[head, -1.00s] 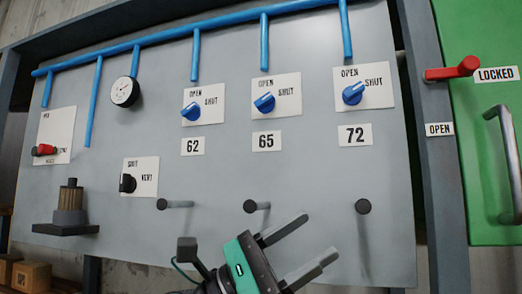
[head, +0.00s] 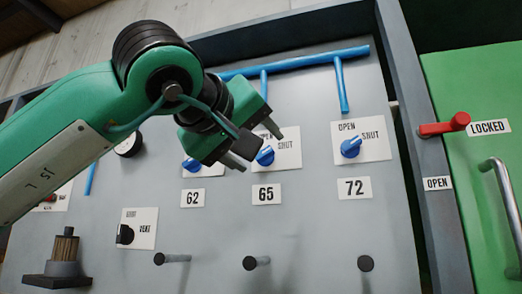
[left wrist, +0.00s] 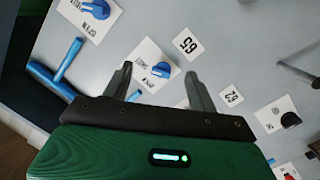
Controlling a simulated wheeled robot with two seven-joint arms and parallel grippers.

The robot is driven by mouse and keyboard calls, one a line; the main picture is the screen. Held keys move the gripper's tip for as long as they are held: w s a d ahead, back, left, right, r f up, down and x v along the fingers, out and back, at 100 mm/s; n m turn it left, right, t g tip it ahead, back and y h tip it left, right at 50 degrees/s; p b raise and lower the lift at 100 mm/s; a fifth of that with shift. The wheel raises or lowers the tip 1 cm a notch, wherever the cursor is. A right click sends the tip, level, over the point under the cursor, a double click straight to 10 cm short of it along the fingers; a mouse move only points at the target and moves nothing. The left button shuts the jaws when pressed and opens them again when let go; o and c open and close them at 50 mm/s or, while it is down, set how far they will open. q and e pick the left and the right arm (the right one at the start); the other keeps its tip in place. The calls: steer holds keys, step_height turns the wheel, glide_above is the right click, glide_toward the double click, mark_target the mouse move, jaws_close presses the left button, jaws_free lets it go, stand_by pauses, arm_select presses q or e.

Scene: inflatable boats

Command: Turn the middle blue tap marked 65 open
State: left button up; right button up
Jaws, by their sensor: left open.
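The middle blue tap (head: 265,156) sits on a white OPEN/SHUT plate above the label 65 (head: 263,194). My left gripper (head: 257,149) is raised in front of the panel and open, its fingers pointing towards this tap and covering the left part of its plate. Nothing is held, and I cannot tell how far the fingers are from the panel. My right gripper is not in view.
Blue tap 72 (head: 351,147) is to the right; tap 62 (head: 192,164) is to the left, partly hidden by my gripper. Pegs, including a middle one (head: 250,263), stick out below. A red handle (head: 445,125) is on the far right frame.

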mark_target(262, 152)
arm_select(q)
step_height(262, 152, up, 4)
steer(key=a+t+y, duration=0.2)
steer(key=a, duration=0.1)
steer(key=shift+n, duration=0.4)
steer(key=p+x, duration=0.2)
steer(key=x, duration=0.1)
steer(key=p+x, duration=0.2)
steer(key=x, duration=0.2)
steer(key=f+p+x, duration=0.1)
steer(key=p+x, duration=0.1)
steer(key=x, duration=0.2)
steer(key=shift+w+d, duration=0.15)
steer(key=shift+d, duration=0.15)
steer(key=shift+w+d, duration=0.1)
steer(key=shift+w, duration=0.35)
steer(key=shift+f, duration=0.1)
steer(key=c, duration=1)
